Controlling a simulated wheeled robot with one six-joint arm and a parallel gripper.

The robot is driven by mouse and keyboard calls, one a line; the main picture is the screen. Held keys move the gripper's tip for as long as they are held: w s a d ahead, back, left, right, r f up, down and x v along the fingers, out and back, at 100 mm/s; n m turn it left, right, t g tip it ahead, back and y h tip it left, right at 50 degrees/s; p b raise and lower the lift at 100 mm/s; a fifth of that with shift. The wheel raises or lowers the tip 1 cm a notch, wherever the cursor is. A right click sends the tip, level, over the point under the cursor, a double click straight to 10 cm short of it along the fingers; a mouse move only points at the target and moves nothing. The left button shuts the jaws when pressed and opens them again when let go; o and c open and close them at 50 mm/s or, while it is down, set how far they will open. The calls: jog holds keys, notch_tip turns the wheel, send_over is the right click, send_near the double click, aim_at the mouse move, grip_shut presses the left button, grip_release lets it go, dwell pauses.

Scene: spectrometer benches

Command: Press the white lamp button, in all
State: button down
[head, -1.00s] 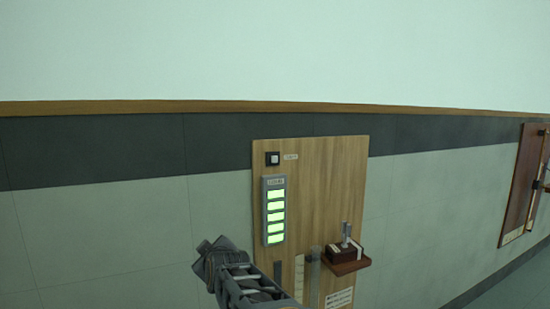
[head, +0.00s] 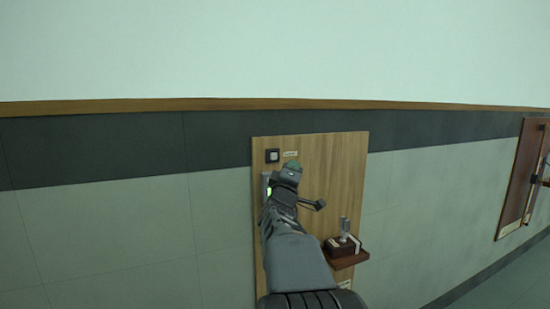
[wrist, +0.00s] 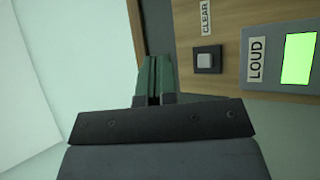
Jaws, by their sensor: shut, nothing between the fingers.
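The white button (head: 272,156) sits in a black square housing at the top left of the wooden board. In the wrist view the white button (wrist: 205,61) is to the right of my fingertips, beside a label reading CLEAR. My gripper (head: 293,164) is shut and empty, with its green fingertips just right of and slightly below the button in the head view. In the wrist view my gripper (wrist: 153,60) appears apart from the button, over the board's edge; I cannot tell its distance from the board.
A small shelf (head: 349,260) juts out at the lower right of the wooden board (head: 340,185). Another board (head: 522,180) hangs far right.

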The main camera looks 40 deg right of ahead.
aim_at(274, 156)
jog(key=shift+w+d+p, duration=0.55)
jog(key=shift+w+p, duration=0.2)
jog(key=shift+w, duration=0.6)
jog(key=shift+w+d+p, duration=0.5)
jog(key=shift+w+p, duration=0.25)
jog(key=shift+w, duration=0.65)
jog(key=shift+w+d+p, duration=0.55)
jog(key=shift+w+p, duration=0.2)
jog(key=shift+w, duration=0.6)
jog(key=shift+w, duration=0.15)
jog(key=shift+w+d, duration=0.15)
jog(key=shift+w, duration=0.15)
jog(key=shift+w+d+p, duration=0.2)
jog(key=shift+w+p, duration=0.2)
jog(key=shift+p, duration=0.15)
jog(key=shift+s+f, duration=0.1)
jog(key=shift+s, duration=0.05)
jog(key=shift+s+a+b, duration=0.35)
jog(key=shift+s+b, duration=0.25)
jog(key=shift+s, duration=0.1)
